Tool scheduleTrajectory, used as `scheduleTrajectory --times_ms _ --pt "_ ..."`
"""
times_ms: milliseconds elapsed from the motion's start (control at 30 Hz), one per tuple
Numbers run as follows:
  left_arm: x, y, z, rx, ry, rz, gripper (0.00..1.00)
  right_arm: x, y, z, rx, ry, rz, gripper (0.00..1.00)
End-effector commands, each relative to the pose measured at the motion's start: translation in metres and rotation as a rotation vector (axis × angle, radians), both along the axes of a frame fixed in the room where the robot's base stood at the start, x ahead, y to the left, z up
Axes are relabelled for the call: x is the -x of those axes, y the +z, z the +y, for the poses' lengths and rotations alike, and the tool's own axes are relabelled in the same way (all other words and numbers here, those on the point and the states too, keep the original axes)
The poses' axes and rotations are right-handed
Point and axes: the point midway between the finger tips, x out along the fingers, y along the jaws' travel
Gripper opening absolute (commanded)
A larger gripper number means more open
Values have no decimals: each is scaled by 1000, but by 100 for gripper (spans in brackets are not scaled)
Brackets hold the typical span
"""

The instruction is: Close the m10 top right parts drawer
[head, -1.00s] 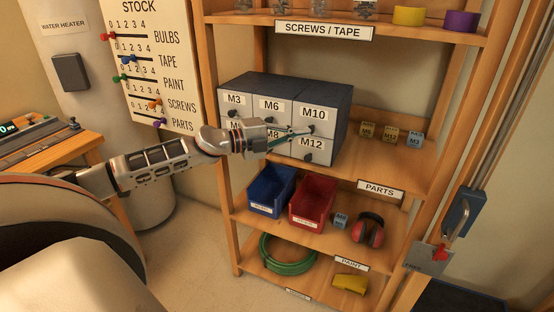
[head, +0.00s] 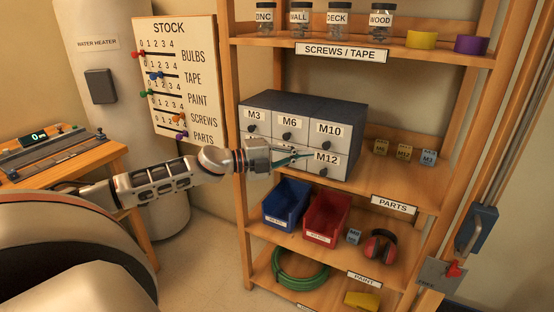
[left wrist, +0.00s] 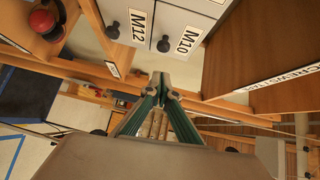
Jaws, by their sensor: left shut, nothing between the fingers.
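The grey parts cabinet (head: 345,110) stands on the middle shelf with labelled drawers in two rows. The M10 drawer (head: 327,137) is at the top right, and its front looks about level with its neighbours. It also shows in the left wrist view (left wrist: 185,25), label and dark knob clear. The M12 drawer (head: 335,168) is below it. My left gripper (head: 311,154) is shut and empty, its tips in front of the cabinet near the M10 and M12 boundary, and apart from the fronts in the left wrist view (left wrist: 162,82). The arm hides part of the lower row. My right gripper is out of view.
Small labelled boxes (head: 404,152) sit right of the cabinet. A blue bin (head: 286,204) and a red bin (head: 326,217) stand on the shelf below, close under my arm. The shelf upright (head: 462,130) bounds the right side. Floor is free at the left.

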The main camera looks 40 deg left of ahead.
Motion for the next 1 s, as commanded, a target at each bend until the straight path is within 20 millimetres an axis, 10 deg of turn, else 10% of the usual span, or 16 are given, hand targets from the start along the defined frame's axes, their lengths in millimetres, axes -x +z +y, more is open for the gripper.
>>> scheduleTrajectory --times_ms 1000 --pt "65 4 39 1 -2 0 0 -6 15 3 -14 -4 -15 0"
